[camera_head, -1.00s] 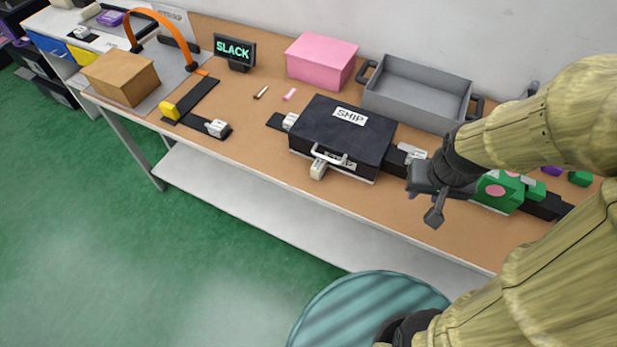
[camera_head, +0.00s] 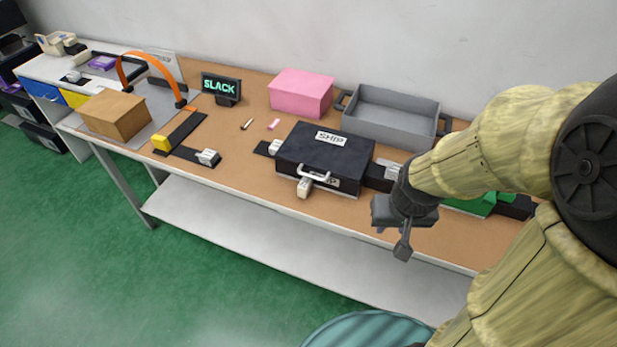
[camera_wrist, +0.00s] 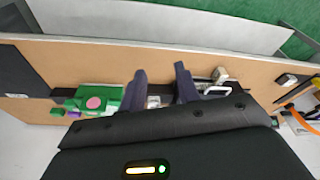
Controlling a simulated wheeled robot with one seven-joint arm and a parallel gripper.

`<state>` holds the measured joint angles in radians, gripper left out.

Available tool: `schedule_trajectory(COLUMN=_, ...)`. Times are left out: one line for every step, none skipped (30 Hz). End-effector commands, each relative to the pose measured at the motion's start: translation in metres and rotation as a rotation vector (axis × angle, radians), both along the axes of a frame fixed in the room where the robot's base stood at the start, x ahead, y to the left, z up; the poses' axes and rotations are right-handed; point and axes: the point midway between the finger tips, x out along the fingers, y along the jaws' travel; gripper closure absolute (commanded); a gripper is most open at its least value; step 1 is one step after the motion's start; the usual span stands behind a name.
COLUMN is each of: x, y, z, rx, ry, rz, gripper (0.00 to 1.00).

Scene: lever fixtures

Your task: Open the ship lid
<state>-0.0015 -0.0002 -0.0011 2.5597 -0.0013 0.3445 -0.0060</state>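The ship lid (camera_head: 305,148) is the black top of a black case with a white "SHIP" label. It looks shut. A white handle (camera_head: 313,175) is on the case's front, and a pale block (camera_head: 304,188) sits just below it. The handle also shows in the wrist view (camera_wrist: 216,90), right of my fingers, with most of the case hidden by my gripper body. My gripper (camera_head: 402,240) is to the right of the case, over the table's front edge, apart from it. In the wrist view its two fingers (camera_wrist: 159,70) are spread with nothing held between them.
A grey tray (camera_head: 392,102) and a pink box (camera_head: 301,92) stand behind the case. A green box (camera_head: 470,206) is to the right, partly behind my arm. A "SLACK" sign (camera_head: 221,87), a cardboard box (camera_head: 116,115) and a yellow-ended lever (camera_head: 161,142) are left.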

Motion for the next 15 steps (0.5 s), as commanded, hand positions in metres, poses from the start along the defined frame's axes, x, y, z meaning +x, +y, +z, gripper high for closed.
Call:
schedule_trajectory(x=0.002, y=0.000, z=-0.006, rx=-0.004, ry=-0.010, rz=0.012, gripper=0.68)
schedule_trajectory(x=0.003, y=0.000, z=-0.009, rx=-0.006, ry=-0.018, rz=0.022, gripper=0.68)
schedule_trajectory(x=0.006, y=0.001, z=-0.014, rx=-0.012, ry=-0.032, rz=0.040, gripper=0.68)
schedule_trajectory(x=0.009, y=0.001, z=-0.019, rx=-0.018, ry=-0.047, rz=0.058, gripper=0.68)
schedule_trajectory(x=0.012, y=-0.002, z=-0.024, rx=-0.025, ry=-0.063, rz=0.075, gripper=0.68)
schedule_trajectory(x=0.016, y=-0.003, z=-0.031, rx=-0.035, ry=-0.089, rz=0.106, gripper=0.68)
schedule_trajectory(x=0.020, y=-0.002, z=-0.037, rx=-0.044, ry=-0.110, rz=0.131, gripper=0.68)
schedule_trajectory(x=0.024, y=-0.002, z=-0.042, rx=-0.055, ry=-0.133, rz=0.161, gripper=0.68)
schedule_trajectory(x=0.030, y=0.000, z=-0.050, rx=-0.071, ry=-0.166, rz=0.202, gripper=0.68)
schedule_trajectory(x=0.035, y=0.000, z=-0.056, rx=-0.084, ry=-0.191, rz=0.234, gripper=0.68)
schedule_trajectory(x=0.039, y=0.001, z=-0.061, rx=-0.097, ry=-0.216, rz=0.266, gripper=0.68)
schedule_trajectory(x=0.045, y=0.003, z=-0.067, rx=-0.115, ry=-0.249, rz=0.308, gripper=0.68)
schedule_trajectory(x=0.049, y=0.004, z=-0.072, rx=-0.128, ry=-0.275, rz=0.338, gripper=0.68)
schedule_trajectory(x=0.053, y=0.005, z=-0.076, rx=-0.142, ry=-0.300, rz=0.368, gripper=0.68)
schedule_trajectory(x=0.059, y=0.007, z=-0.082, rx=-0.162, ry=-0.334, rz=0.407, gripper=0.68)
